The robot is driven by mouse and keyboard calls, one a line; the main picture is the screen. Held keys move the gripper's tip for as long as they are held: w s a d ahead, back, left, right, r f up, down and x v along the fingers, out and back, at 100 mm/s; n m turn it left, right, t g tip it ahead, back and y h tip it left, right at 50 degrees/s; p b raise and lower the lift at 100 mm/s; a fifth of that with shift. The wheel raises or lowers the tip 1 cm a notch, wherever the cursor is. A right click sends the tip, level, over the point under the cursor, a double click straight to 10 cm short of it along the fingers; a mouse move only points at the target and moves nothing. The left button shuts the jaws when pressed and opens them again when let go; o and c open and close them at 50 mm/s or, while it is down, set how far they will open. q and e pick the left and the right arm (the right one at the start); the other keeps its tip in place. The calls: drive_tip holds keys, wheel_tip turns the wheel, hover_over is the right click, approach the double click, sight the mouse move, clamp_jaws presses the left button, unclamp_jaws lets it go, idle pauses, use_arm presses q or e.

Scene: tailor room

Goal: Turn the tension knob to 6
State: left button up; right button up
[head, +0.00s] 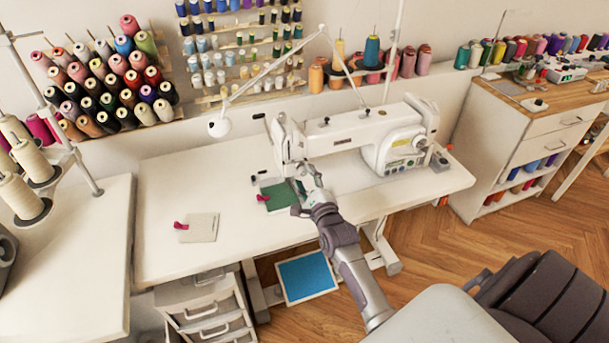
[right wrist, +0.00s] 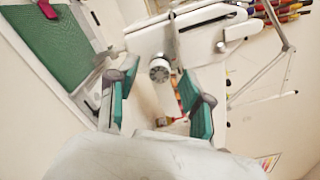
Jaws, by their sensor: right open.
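The white sewing machine (head: 345,135) stands on the white table, its head end at the left. In the right wrist view a small round grey knob (right wrist: 159,68) sits on the machine's white head (right wrist: 190,35); any number on it is too small to read. My right gripper (head: 304,180) is at the machine's head end. In the right wrist view my right gripper (right wrist: 157,88) is open, its teal-padded fingers on either side of the knob. A gap shows on both sides, so it does not hold the knob. My left gripper is not in view.
Green cloth (head: 279,196) lies under the machine's head, beside my right gripper. A beige cloth (head: 198,228) lies on the table's (head: 165,185) left part. A thin white lamp arm (head: 270,68) reaches over the machine. The table's front left is mostly clear.

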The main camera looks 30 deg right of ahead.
drive_tip(key=shift+w+d, duration=0.15)
drive_tip(key=shift+w, duration=0.45)
clamp_jaws()
